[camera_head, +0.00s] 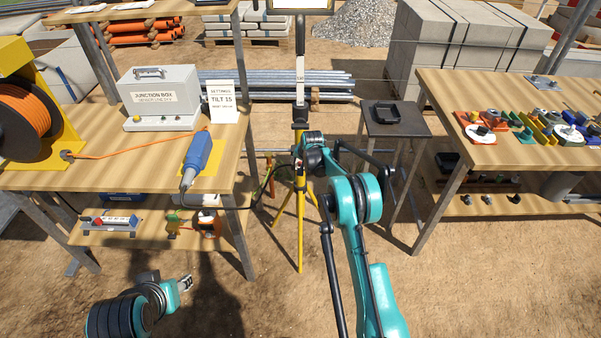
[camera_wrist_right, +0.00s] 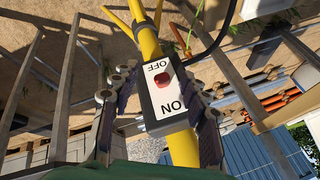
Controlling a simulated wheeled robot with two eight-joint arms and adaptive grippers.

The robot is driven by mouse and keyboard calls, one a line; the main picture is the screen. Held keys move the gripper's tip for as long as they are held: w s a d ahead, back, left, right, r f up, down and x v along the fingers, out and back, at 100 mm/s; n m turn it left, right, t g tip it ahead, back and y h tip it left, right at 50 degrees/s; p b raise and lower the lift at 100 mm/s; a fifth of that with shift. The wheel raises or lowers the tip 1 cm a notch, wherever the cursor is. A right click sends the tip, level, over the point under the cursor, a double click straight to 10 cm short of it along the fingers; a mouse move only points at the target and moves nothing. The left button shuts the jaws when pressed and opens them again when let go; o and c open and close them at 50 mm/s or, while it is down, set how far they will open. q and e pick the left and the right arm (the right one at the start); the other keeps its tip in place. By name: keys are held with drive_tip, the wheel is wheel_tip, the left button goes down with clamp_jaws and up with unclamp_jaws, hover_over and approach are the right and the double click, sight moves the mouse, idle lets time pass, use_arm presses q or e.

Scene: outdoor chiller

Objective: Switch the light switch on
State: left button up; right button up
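The light switch (camera_wrist_right: 162,80) is a red rocker in a white plate marked OFF and ON. Its dark box (camera_wrist_right: 148,104) is mounted on a yellow pole (camera_wrist_right: 183,149), part of the yellow stand (camera_head: 301,230) in the head view. Which way the rocker is tilted is too small to tell. My right gripper (camera_wrist_right: 156,85) is open, with one finger on each side of the switch box; I cannot tell whether they touch it. In the head view my right gripper (camera_head: 301,160) is at the stand and partly covers the switch. My left gripper (camera_head: 187,283) is low at the left, away from the switch.
The left wooden table (camera_head: 105,178) holds a junction box (camera_head: 160,97), a blue handheld device (camera_head: 197,155) and an orange cable reel (camera_head: 30,110). A small dark table (camera_head: 398,128) and a cluttered workbench (camera_head: 440,92) stand at the right. A dark cable runs to the stand.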

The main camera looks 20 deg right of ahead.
drive_tip(key=o, duration=0.5)
drive_tip(key=shift+a, duration=0.1)
drive_tip(key=p+v, duration=0.2)
drive_tip(key=v, duration=0.5)
drive_tip(key=shift+p, duration=0.35)
drive_tip(key=shift+r, duration=0.15)
drive_tip(key=v, duration=1.2)
